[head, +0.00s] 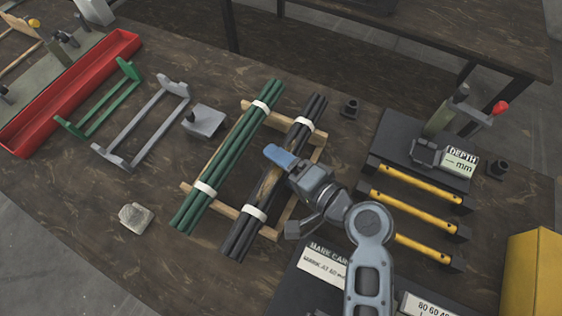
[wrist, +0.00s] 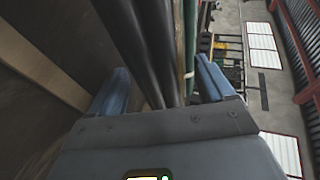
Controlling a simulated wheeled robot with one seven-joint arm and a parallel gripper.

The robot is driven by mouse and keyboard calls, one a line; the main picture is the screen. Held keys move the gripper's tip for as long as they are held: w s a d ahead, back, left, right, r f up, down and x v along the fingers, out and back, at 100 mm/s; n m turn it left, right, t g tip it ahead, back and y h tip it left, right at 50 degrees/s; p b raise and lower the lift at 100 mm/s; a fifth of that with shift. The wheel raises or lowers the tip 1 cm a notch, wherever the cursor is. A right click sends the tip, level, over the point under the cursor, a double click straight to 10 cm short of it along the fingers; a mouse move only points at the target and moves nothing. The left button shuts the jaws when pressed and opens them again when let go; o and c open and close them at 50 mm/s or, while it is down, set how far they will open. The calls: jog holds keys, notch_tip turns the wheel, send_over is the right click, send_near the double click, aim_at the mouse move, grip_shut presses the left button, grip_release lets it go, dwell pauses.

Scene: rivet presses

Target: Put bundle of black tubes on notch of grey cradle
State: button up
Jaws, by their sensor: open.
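The bundle of black tubes (head: 241,234) lies on a wooden rack, tied with white bands near both ends. My gripper (head: 277,155) is over the middle of this bundle in the head view; one blue finger shows and the other is hidden. In the wrist view my gripper (wrist: 162,66) is open, with the black tubes (wrist: 150,45) running between its two blue fingers. I cannot tell whether either finger touches them. The grey cradle (head: 137,132) stands empty at the left, with a notched plate at each end.
A bundle of green tubes (head: 232,140) lies beside the black one on the wooden rack (head: 187,187). A green cradle (head: 98,107) and red tray (head: 75,85) are farther left. A grey block (head: 204,120) stands between rack and grey cradle. Yellow bars (head: 420,183) lie right.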

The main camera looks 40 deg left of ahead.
grip_shut()
jog(key=shift+r, duration=0.1)
dwell(0.7)
